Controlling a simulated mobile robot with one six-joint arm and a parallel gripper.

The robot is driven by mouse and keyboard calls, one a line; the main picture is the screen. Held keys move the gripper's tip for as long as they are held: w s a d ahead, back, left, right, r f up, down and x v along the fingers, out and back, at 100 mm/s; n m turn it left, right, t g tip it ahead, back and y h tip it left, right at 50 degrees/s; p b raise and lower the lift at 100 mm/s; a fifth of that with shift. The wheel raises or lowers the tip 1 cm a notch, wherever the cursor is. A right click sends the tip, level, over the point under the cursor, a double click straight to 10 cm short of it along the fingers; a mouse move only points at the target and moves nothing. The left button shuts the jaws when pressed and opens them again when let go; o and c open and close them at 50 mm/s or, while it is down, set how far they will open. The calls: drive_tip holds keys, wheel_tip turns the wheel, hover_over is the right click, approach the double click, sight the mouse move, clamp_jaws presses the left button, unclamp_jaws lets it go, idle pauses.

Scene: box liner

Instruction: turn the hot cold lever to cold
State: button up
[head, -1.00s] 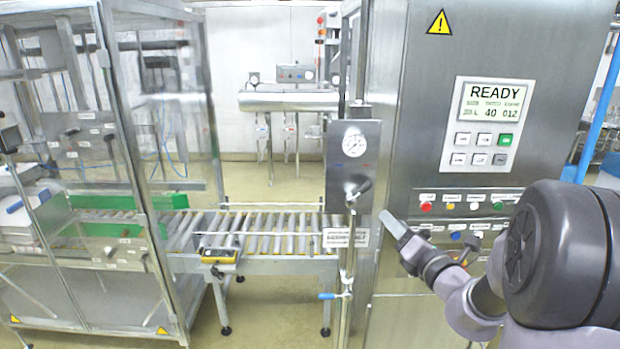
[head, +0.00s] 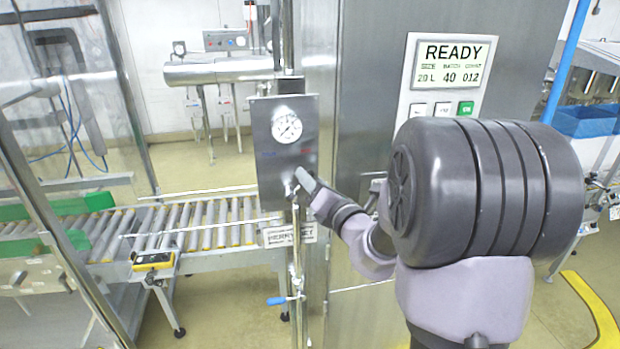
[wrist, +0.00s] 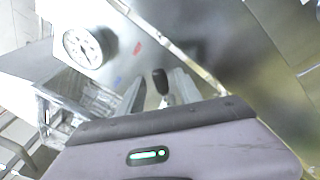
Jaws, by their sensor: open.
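The hot cold lever shows in the wrist view as a dark rounded grip (wrist: 160,80), on a steel plate (wrist: 190,40) with a red mark and a blue mark. The grip appears between the two fingers of my gripper (wrist: 161,94), which is open; I cannot tell whether they touch it. In the head view, my gripper (head: 304,178) is at the lower part of the steel gauge panel (head: 268,158) and largely hides the lever. The lever's exact angle is unclear.
A round pressure gauge (head: 287,125) sits above the lever on the panel. A vertical pipe with a blue-handled valve (head: 277,301) runs below it. A roller conveyor (head: 190,225) is to the left, and a tall steel cabinet with a READY display (head: 450,65) to the right.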

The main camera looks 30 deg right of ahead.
drive_tip(key=shift+s, duration=0.1)
clamp_jaws()
idle(1.2)
